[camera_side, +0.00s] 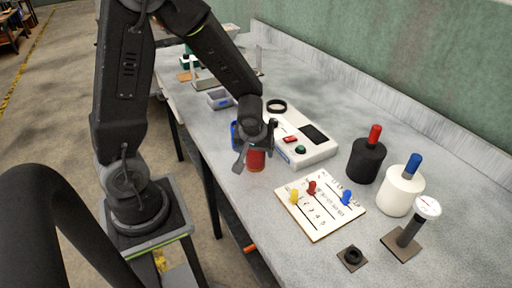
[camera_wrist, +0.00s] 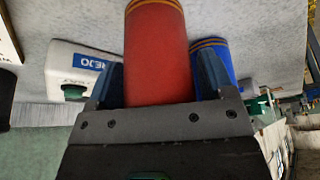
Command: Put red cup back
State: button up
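The red cup (camera_side: 256,160) is upright at or just above the grey table near its left edge. Its top is hidden by my gripper (camera_side: 256,146). In the wrist view the red cup (camera_wrist: 158,50) fills the space between the two fingers of my gripper (camera_wrist: 160,82), with a finger against each side. My gripper looks shut on it. I cannot tell whether its base touches the table. A blue cup (camera_side: 235,134) is just behind, partly hidden by my gripper; it also shows in the wrist view (camera_wrist: 213,58), right of the red cup.
A white device (camera_side: 318,152) with a dark screen is close to the right. A slider board (camera_side: 320,207) lies in front. A black bottle (camera_side: 366,160), a white bottle (camera_side: 399,192) and a gauge (camera_side: 411,228) stand further right. A grey-blue tray (camera_side: 220,99) is behind.

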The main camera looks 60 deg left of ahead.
jog(key=shift+o, duration=0.6)
jog(key=shift+r, duration=0.25)
jog(key=s+d+r+m+t+h, duration=0.1)
jog(key=s+d+r+m, duration=0.4)
jog(key=r, duration=0.4)
jog(key=s+d+r+m+t+h, duration=0.1)
jog(key=s+d+r+m, duration=0.4)
jog(key=r, duration=0.5)
jog(key=shift+s+d+r+t+h, duration=0.3)
jog(key=shift+s+h, duration=0.5)
jog(key=shift+s, duration=0.35)
